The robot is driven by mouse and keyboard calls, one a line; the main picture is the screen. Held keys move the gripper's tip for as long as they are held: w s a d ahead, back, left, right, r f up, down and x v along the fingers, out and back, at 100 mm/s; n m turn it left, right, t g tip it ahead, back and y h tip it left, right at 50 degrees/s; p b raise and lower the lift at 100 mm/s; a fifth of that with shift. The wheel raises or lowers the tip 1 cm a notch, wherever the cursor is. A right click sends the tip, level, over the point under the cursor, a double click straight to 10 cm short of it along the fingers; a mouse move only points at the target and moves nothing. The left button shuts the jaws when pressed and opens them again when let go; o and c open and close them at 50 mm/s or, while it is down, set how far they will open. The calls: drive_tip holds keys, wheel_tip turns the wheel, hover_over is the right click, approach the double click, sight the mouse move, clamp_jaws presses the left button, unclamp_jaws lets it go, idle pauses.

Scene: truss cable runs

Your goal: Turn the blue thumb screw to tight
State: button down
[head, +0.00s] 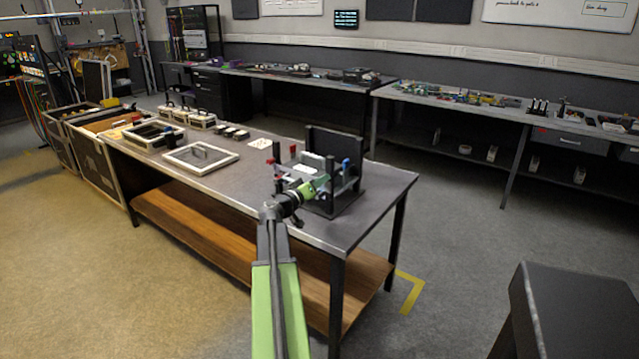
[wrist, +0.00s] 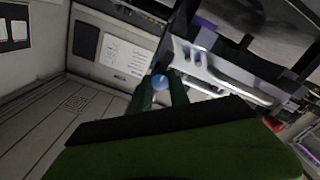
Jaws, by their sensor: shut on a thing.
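The blue thumb screw (wrist: 160,82) shows in the wrist view as a small round blue head between my fingertips. My gripper (wrist: 162,88) is shut on it, with one dark green finger on each side. In the head view my gripper (head: 324,180) reaches into the front of the dark fixture (head: 336,143) on the metal table. A small blue part (head: 346,163) shows just beyond it to the right; I cannot tell if it is the same screw. The screw's shaft and how tight it sits are hidden.
Red knobs (head: 270,161) stand at the fixture's left. A pale frame (head: 200,156), a dark-topped tray (head: 153,135) and small boxes are on the metal table (head: 250,181) further left. A dark block (head: 575,310) stands at the lower right. Floor between is clear.

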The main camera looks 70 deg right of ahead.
drive_tip(key=shift+w+n, duration=0.15)
drive_tip(key=shift+n, duration=0.25)
drive_tip(key=c, duration=1.2)
unclamp_jaws()
drive_tip(key=shift+d, duration=0.1)
drive_tip(key=shift+c, duration=0.2)
drive_tip(key=v, duration=1.7)
drive_tip(key=shift+a, duration=0.3)
